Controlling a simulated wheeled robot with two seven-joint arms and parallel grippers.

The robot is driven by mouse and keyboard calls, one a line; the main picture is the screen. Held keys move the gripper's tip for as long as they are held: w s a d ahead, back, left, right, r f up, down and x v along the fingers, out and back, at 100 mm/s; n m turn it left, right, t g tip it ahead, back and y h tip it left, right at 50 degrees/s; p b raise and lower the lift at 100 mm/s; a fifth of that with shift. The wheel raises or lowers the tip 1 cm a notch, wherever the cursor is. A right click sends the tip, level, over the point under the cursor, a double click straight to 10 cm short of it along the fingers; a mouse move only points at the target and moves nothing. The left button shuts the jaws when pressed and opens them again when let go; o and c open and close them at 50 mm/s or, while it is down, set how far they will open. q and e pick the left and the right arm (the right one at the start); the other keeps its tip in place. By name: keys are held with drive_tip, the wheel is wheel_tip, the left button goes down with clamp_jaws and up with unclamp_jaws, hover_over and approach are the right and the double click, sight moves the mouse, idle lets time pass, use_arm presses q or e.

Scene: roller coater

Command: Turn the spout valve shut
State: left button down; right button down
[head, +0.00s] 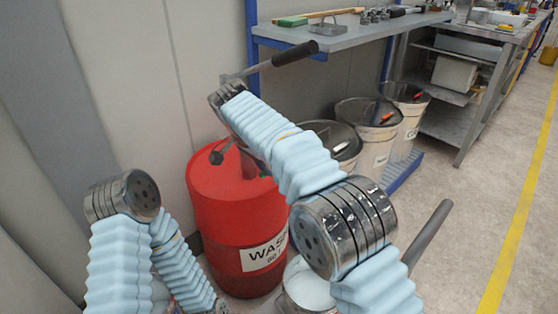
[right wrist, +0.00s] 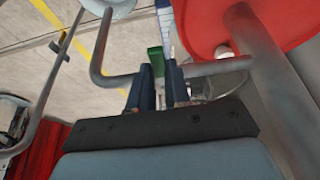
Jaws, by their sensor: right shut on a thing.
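In the right wrist view, the fingers of my right gripper (right wrist: 159,70) are shut on the green valve handle (right wrist: 155,54), whose tip shows above them. A grey spout pipe (right wrist: 112,80) runs across behind the fingers and bends at its left end. It meets a thick grey upright pipe (right wrist: 268,65) on the right. In the head view, the red drum (head: 232,215) stands in the middle. My right arm passes in front of it and hides the valve and spout. My left arm is at the lower left, and its gripper is not visible.
A bucket (head: 308,287) with a pale surface inside stands at the drum's front right, partly behind my right arm. A dark-gripped lever (head: 295,53) sticks up above the drum.

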idle(0.4)
drive_tip(key=c, duration=1.1)
unclamp_jaws()
drive_tip(key=shift+o, duration=0.2)
drive_tip(key=shift+r, duration=0.1)
drive_tip(key=p+v, duration=0.1)
drive_tip(key=v, duration=0.6)
drive_tip(key=shift+r, duration=0.15)
drive_tip(key=shift+a, duration=0.1)
